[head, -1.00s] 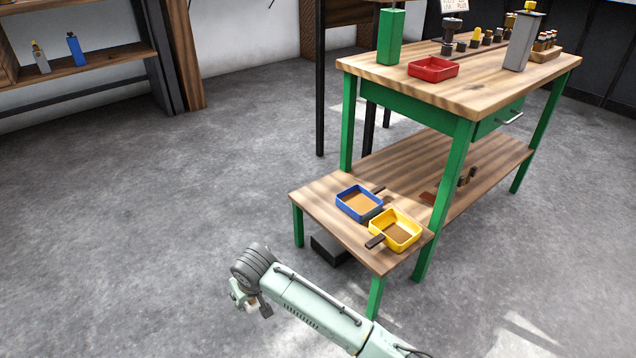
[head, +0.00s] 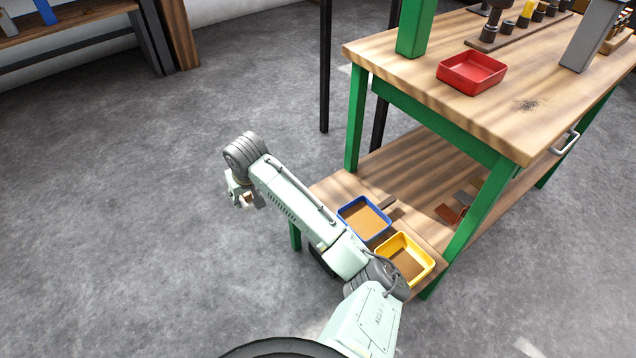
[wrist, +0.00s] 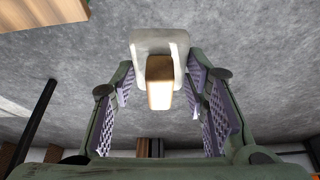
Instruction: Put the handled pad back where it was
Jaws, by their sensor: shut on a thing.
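The handled pad (wrist: 146,44) shows in the wrist view as a pale grey plate with a light wooden handle (wrist: 160,82). My gripper (wrist: 160,105) has its purple-lined fingers on either side of the handle and is shut on the pad. In the head view my gripper (head: 241,194) hangs over open floor, left of the bench's low shelf. The pad is small there and mostly hidden by the gripper.
Floor at left is clear.

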